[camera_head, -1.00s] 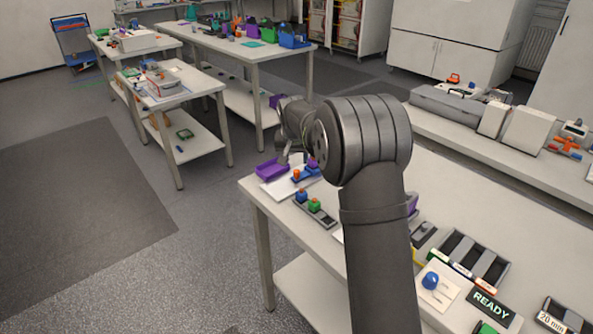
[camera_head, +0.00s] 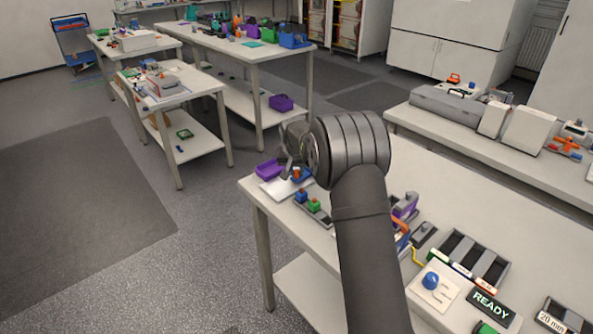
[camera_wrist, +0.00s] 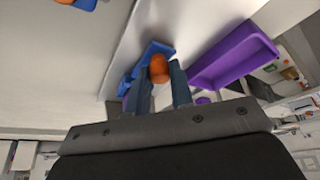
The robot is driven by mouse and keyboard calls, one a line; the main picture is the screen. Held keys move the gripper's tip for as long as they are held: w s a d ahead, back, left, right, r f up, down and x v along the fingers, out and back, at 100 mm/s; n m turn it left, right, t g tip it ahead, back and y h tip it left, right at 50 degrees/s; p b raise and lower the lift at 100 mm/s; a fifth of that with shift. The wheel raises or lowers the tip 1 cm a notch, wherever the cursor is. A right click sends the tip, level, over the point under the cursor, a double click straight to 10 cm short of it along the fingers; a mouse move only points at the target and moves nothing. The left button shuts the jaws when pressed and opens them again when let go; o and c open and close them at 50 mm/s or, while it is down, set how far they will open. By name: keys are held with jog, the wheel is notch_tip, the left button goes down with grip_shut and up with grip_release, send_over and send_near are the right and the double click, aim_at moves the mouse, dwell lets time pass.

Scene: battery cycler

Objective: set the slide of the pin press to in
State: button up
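The pin press (camera_head: 301,176) looks to be the small blue device with an orange knob on a white board, near the far left corner of the front table. In the wrist view its blue body (camera_wrist: 154,48) lies just past the fingertips. Its orange knob (camera_wrist: 159,68) shows between them. My gripper (camera_wrist: 160,74) is open, with a finger on each side of the knob. I cannot tell whether either finger touches it. In the head view my gripper (camera_head: 291,166) is small and partly hidden by my wrist. The slide's exact position cannot be read.
A purple tray (camera_wrist: 235,62) lies close to the right of the knob in the wrist view, and also beside the press in the head view (camera_head: 269,169). A grey holder with blue and green blocks (camera_head: 314,207) stands nearer. The READY sign (camera_head: 491,308) is front right.

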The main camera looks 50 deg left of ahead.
aim_at(306, 173)
grip_shut()
jog(key=shift+w, duration=2.25)
jog(key=o, duration=0.7)
grip_release()
jog(key=shift+w, duration=0.15)
jog(key=shift+o, duration=0.3)
jog(key=shift+r, duration=0.1)
jog(key=v, duration=1.7)
jog(key=shift+d, duration=0.1)
